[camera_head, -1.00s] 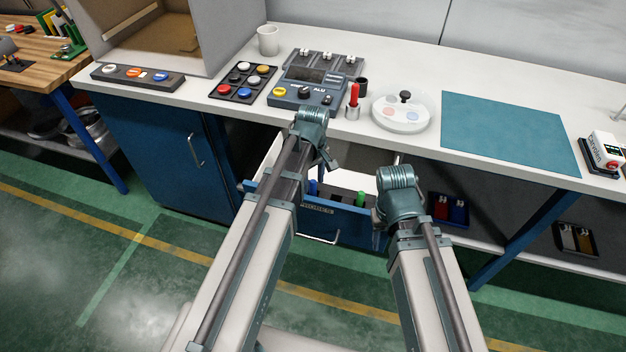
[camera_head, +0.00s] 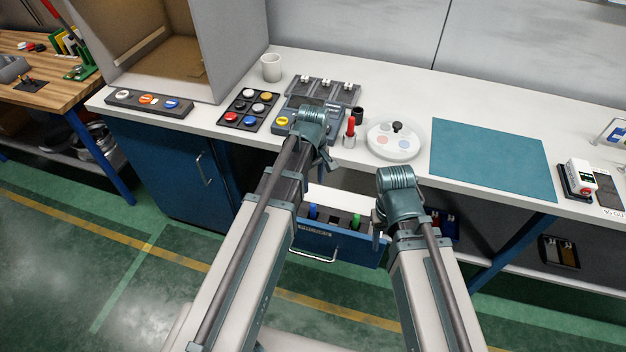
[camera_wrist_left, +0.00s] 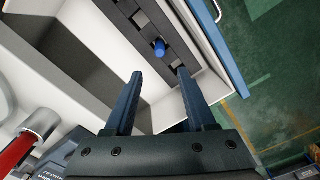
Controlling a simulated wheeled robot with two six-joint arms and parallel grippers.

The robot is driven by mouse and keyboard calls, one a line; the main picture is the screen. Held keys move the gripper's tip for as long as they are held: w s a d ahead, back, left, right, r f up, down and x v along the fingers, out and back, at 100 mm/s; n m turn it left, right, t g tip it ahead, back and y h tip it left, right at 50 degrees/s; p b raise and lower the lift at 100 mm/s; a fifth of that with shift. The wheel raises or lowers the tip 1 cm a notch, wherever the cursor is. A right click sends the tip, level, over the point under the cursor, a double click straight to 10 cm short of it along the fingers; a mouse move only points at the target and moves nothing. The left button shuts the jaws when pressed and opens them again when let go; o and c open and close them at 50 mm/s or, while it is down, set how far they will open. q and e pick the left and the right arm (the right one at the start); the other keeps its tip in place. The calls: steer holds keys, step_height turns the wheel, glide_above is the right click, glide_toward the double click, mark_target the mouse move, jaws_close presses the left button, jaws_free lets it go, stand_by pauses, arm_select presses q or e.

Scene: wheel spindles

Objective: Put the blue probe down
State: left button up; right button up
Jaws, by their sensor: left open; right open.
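The blue probe (camera_head: 313,212) stands in a dark slotted rack (camera_wrist_left: 138,27) inside the open drawer (camera_head: 345,246). In the left wrist view the blue probe (camera_wrist_left: 160,47) is seen from above, its round blue top showing just beyond my left fingertips. My left gripper (camera_wrist_left: 160,76) is open and empty, apart from the probe; its fingers are mostly hidden by the arm in the head view. A green probe (camera_head: 356,220) stands further right in the drawer. My right gripper (camera_head: 380,232) is open, near the drawer's right end, its fingers largely hidden.
On the bench above stand a red probe (camera_head: 350,127) in a metal holder, a round white dish (camera_head: 394,143), a button panel (camera_head: 247,110) and a grey device (camera_head: 292,122). A teal mat (camera_head: 490,158) lies clear to the right.

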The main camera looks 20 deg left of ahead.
arm_select(q)
steer(key=s+d+m+y, duration=0.1)
steer(key=s+d+m, duration=0.9)
steer(key=s+m, duration=0.4)
steer(key=shift+s+d+m, duration=0.15)
steer(key=shift+d+m, duration=0.1)
steer(key=shift+m, duration=0.05)
